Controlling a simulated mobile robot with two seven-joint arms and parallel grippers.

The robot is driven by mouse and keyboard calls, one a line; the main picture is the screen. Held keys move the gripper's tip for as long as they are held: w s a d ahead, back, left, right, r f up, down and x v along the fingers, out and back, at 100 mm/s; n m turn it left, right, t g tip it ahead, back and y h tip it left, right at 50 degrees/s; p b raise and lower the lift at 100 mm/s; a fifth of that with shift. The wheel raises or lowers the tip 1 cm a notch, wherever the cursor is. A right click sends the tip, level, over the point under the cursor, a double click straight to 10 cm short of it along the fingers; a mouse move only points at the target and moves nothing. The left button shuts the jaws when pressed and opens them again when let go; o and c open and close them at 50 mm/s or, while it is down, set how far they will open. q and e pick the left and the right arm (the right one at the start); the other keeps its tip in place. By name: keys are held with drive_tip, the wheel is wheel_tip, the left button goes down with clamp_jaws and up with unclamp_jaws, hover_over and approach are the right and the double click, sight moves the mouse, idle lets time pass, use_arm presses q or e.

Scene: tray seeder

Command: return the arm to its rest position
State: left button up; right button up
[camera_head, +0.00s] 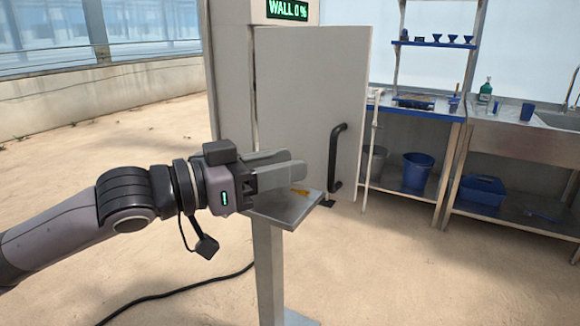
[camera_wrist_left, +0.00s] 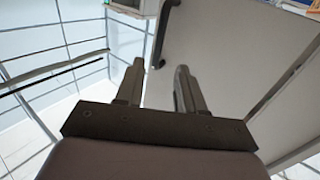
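My left arm (camera_head: 130,195) reaches in from the left in the head view. Its gripper (camera_head: 297,164) is in front of a grey door panel (camera_head: 305,95), to the left of the black bar handle (camera_head: 337,158). In the left wrist view the two fingers (camera_wrist_left: 160,66) stand apart with nothing held between them. The handle (camera_wrist_left: 164,35) shows beyond the fingertips there. My right arm and gripper are in neither view.
A small metal shelf (camera_head: 290,210) juts from a post (camera_head: 269,270) just below the gripper. A green display (camera_head: 287,9) reads "WALL 0 %". A bench (camera_head: 415,108) with blue containers stands at right. Open floor lies left.

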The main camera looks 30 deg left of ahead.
use_arm(q)
drive_tip(key=shift+f, duration=0.1)
idle(0.5)
wheel_tip(320, 180, down, 22)
drive_tip(key=a+n+y+p, duration=0.1)
drive_tip(key=n+y+p, duration=0.3)
drive_tip(key=y+p, duration=0.1)
drive_tip(key=s+d+f+g+y+p, duration=0.1)
drive_tip(key=s+f+g, duration=0.1)
drive_tip(key=s+f, duration=0.5)
drive_tip(key=s+d+f+g+y+p, duration=0.1)
drive_tip(key=s+f+g+y, duration=0.1)
drive_tip(key=s+f, duration=0.5)
wheel_tip(320, 180, down, 4)
drive_tip(key=shift+s+d+r+n, duration=0.1)
drive_tip(key=shift+s+d+n, duration=0.2)
drive_tip(key=shift+s, duration=0.05)
